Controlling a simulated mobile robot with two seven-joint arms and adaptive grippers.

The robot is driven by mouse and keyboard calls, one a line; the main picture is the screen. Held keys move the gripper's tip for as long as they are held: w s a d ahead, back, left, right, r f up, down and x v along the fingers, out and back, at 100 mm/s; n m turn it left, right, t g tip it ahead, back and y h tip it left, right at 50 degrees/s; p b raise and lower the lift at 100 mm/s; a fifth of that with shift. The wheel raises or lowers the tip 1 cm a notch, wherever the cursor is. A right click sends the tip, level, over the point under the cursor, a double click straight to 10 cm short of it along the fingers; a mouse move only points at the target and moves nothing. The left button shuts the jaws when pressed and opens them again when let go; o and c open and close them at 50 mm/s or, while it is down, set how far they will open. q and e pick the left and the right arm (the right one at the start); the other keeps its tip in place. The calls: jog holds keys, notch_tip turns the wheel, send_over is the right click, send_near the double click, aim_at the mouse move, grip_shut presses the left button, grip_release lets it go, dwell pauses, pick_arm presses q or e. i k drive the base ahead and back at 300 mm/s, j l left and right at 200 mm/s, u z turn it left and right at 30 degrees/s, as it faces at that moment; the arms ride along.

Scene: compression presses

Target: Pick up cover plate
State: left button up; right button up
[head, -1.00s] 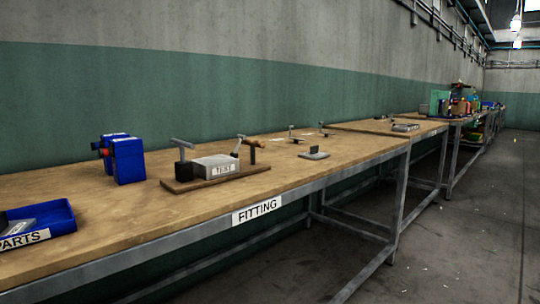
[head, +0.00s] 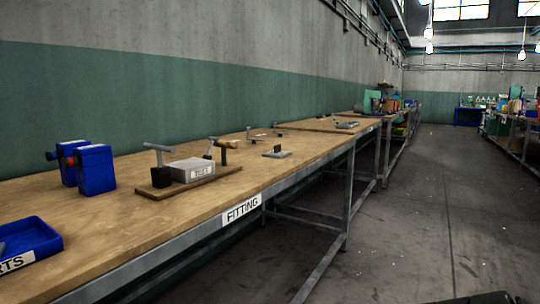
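No piece is clearly recognizable as the cover plate. A small flat grey piece with a dark upright part (head: 277,153) sits on the wooden bench. A blue tray labelled PARTS (head: 46,240) is cut off at the left edge, with only a sliver of a grey item showing inside. Neither of my grippers is in view.
The bench labelled FITTING (head: 128,217) runs along the green and grey wall. Two blue blocks (head: 96,170) stand at its left. More benches with items (head: 395,105) continue behind it. The concrete floor (head: 430,200) to the right is open.

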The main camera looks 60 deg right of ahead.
aim_at(277, 153)
jog(key=j+z, duration=0.1)
jog(key=z, duration=0.3)
jog(key=i+j+z, duration=0.1)
jog(key=z, duration=0.35)
jog(key=j+z, duration=0.15)
jog(key=z, duration=1)
